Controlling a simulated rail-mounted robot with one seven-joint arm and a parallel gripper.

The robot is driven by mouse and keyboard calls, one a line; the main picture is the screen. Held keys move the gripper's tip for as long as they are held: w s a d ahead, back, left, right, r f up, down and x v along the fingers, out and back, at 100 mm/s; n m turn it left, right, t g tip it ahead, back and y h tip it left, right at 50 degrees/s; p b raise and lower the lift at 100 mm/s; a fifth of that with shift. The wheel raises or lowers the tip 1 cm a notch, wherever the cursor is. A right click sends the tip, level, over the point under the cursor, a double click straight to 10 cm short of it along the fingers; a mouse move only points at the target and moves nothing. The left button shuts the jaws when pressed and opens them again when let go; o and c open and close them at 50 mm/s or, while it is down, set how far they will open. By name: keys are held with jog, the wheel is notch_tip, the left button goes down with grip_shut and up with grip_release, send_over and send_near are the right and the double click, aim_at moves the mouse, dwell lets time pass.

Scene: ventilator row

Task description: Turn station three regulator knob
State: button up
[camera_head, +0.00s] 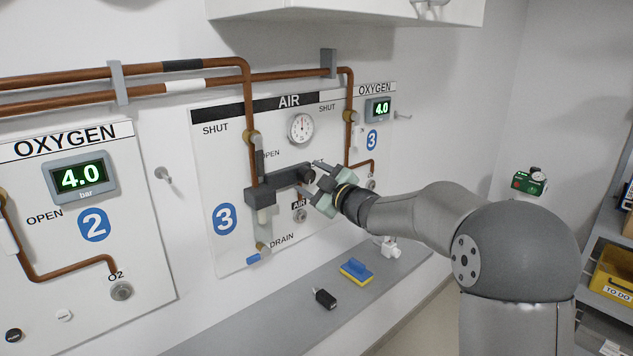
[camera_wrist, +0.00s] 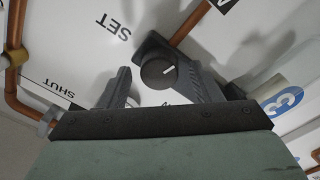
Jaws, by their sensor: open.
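The station three regulator knob (camera_head: 307,174) is dark and round, at the right end of a dark grey regulator body (camera_head: 283,180) on the AIR panel (camera_head: 235,165) marked with a blue 3. In the wrist view the knob lies between the fingers, closer to the right finger (camera_wrist: 203,82) than the left (camera_wrist: 119,88). Contact cannot be told.
A round gauge (camera_head: 301,128) is above the knob. A copper pipe (camera_head: 250,100) with a valve runs down left of it. A grey shelf (camera_head: 290,310) below holds a black object (camera_head: 325,299) and a blue-yellow sponge (camera_head: 357,270). The station two panel (camera_head: 80,230) is at left.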

jog(key=b+v, duration=0.2)
jog(key=v, duration=1.5)
jog(key=shift+s+b, duration=0.15)
jog(key=shift+b, duration=0.25)
jog(key=shift+d, duration=0.15)
jog(key=s+d+f+m+g+h+p, duration=0.2)
jog(key=s+d+f+m+g+h, duration=0.2)
jog(key=s+d+f+m+h, duration=0.75)
jog(key=s+a+f+m+g, duration=0.2)
jog(key=s+f+g, duration=0.2)
jog(key=s, duration=0.6)
jog(key=s+a+f+m+g, duration=0.2)
jog(key=s+f+m+g, duration=0.1)
jog(key=s, duration=0.7)
jog(key=shift+s+a+f+g+h, duration=0.3)
jog(key=shift+f+g, duration=0.3)
jog(key=shift+g, duration=0.5)
jog(key=shift+w+d, duration=0.1)
jog(key=shift+w, duration=0.05)
